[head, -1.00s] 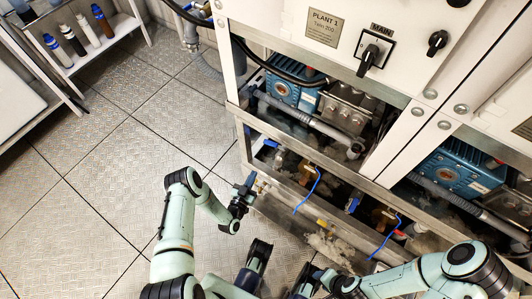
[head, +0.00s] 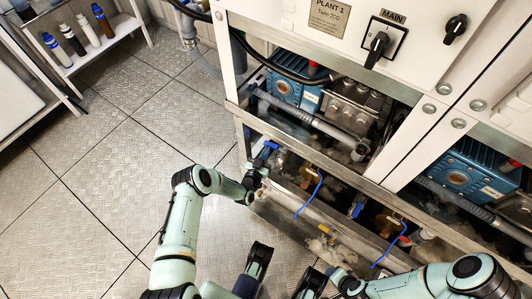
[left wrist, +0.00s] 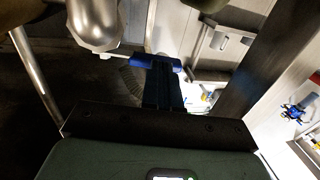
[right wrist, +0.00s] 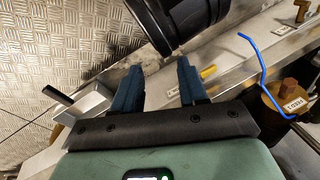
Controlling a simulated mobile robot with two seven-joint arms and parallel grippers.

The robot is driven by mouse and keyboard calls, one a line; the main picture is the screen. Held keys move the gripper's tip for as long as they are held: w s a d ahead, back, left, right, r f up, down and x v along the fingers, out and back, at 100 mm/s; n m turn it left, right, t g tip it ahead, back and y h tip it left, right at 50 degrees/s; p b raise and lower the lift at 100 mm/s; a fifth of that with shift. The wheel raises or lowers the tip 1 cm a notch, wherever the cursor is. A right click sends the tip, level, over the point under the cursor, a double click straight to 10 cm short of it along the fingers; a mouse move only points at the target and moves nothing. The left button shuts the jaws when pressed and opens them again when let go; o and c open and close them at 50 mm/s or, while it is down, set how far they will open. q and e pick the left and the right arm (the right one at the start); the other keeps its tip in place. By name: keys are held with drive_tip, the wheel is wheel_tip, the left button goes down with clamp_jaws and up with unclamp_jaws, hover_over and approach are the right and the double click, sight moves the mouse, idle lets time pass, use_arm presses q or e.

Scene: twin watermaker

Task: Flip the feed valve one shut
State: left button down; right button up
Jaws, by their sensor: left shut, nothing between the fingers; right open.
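My right gripper (right wrist: 158,82) is open and empty in the right wrist view, above the lower frame.
The MAIN switch (head: 377,48) is on the panel above. A shelf with bottles (head: 75,40) stands at the left. The tiled floor (head: 110,180) between is clear.

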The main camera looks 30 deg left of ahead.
use_arm(q)
drive_tip(key=shift+w+a+m+h+b, duration=0.4)
drive_tip(key=shift+w+m+h+b, duration=0.35)
drive_tip(key=shift+h+b, duration=0.45)
use_arm(e)
drive_tip(key=shift+h, duration=0.3)
drive_tip(key=w+d+f, duration=0.1)
drive_tip(key=w+f, duration=0.1)
drive_tip(key=f, duration=0.1)
drive_tip(key=shift+d, duration=0.4)
